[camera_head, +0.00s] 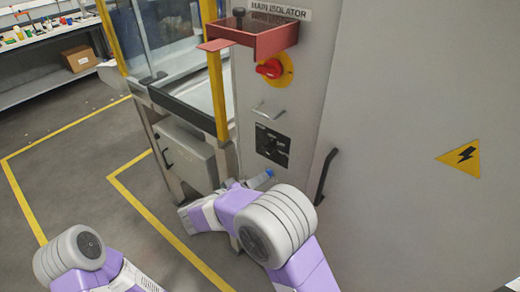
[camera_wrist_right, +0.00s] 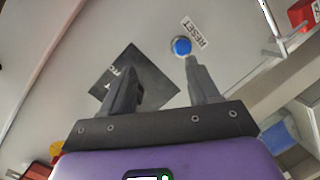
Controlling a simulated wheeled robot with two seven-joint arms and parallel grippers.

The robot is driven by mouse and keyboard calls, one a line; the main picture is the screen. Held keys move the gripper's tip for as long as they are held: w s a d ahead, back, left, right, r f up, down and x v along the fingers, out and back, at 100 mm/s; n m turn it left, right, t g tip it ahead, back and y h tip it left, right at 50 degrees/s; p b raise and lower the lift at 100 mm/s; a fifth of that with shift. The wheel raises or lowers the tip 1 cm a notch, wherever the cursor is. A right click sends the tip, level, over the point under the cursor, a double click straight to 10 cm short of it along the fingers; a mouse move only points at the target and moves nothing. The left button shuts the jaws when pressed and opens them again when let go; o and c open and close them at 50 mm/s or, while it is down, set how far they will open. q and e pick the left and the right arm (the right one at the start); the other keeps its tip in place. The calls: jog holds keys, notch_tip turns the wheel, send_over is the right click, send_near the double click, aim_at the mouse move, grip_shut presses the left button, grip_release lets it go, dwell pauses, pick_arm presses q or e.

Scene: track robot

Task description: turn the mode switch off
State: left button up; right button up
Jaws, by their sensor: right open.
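In the head view a black plate (camera_head: 272,146) with small white marks sits on the grey cabinet front, below a small metal handle. I cannot make out the mode switch's knob or its position. In the right wrist view a black plate (camera_wrist_right: 157,84) with partly visible white letters lies behind the left-hand finger, which covers part of it. My right gripper (camera_wrist_right: 161,65) is open and empty, its fingers facing the panel. The right-hand fingertip is just below a blue button (camera_wrist_right: 181,46) labelled RESET; contact cannot be told. My left gripper is out of view.
A red rotary handle (camera_head: 269,69) on yellow sits below a red bracket (camera_head: 252,36) and a MAIN ISOLATOR label (camera_head: 279,10). A black door handle (camera_head: 326,177) stands out at right. A yellow post (camera_head: 217,95) and glazed enclosure are left. Floor at left is clear.

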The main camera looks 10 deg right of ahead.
jog(key=m+t+h, duration=0.2)
send_near(265, 151)
jog(key=x, duration=0.3)
jog(key=b+x, duration=0.1)
jog(key=x, duration=0.5)
jog(key=shift+w+d, duration=0.1)
jog(key=shift+d, duration=0.05)
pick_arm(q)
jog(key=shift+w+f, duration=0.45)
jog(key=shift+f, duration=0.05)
pick_arm(e)
jog(key=shift+f, duration=0.1)
jog(key=c, duration=1)
jog(key=shift+c, duration=0.2)
